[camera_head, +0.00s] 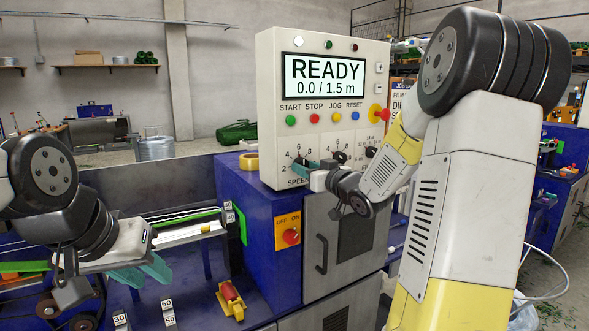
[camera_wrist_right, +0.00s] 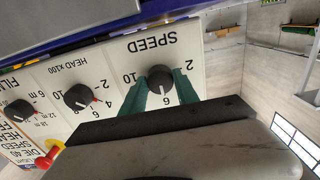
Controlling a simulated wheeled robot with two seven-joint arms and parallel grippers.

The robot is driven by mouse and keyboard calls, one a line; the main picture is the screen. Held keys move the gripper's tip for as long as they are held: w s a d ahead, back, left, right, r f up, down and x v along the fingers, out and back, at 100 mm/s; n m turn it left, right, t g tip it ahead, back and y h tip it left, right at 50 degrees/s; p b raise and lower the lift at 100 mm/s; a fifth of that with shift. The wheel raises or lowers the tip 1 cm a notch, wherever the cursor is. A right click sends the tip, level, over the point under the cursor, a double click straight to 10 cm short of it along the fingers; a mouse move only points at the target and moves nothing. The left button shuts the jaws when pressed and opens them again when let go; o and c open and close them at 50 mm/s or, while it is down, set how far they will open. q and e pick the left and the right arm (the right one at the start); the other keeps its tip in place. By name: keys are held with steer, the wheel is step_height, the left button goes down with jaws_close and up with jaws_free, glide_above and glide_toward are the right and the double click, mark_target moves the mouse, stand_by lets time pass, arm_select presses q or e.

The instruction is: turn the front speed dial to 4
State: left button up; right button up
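The front speed dial (camera_wrist_right: 160,80) is a black knob on the cream control panel (camera_head: 268,100), over the word SPEED. In the right wrist view its white mark points roughly at the 6. My right gripper (camera_wrist_right: 159,86) has one teal finger on each side of the dial, and both seem to touch it. In the head view the right gripper (camera_head: 308,168) partly hides the dial. My left gripper (camera_head: 142,273) is open and empty at the left, low over the blue machine. The display (camera_head: 328,77) reads READY and 0.0 / 1.5 m.
Two more black dials, HEAD (camera_wrist_right: 78,97) and a further one (camera_wrist_right: 20,110), sit beside the speed dial. A red emergency knob (camera_head: 379,113) juts from the panel. An OFF/ON switch (camera_head: 290,236) is below. A yellow tape roll (camera_head: 249,162) lies left of the panel.

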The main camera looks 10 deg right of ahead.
jaws_close()
steer(key=shift+n, duration=0.3)
steer(key=n, duration=0.4)
steer(key=shift+d+n, duration=0.1)
steer(key=shift+n, duration=2.4)
steer(key=o, duration=0.6)
jaws_free()
steer(key=shift+o, duration=0.2)
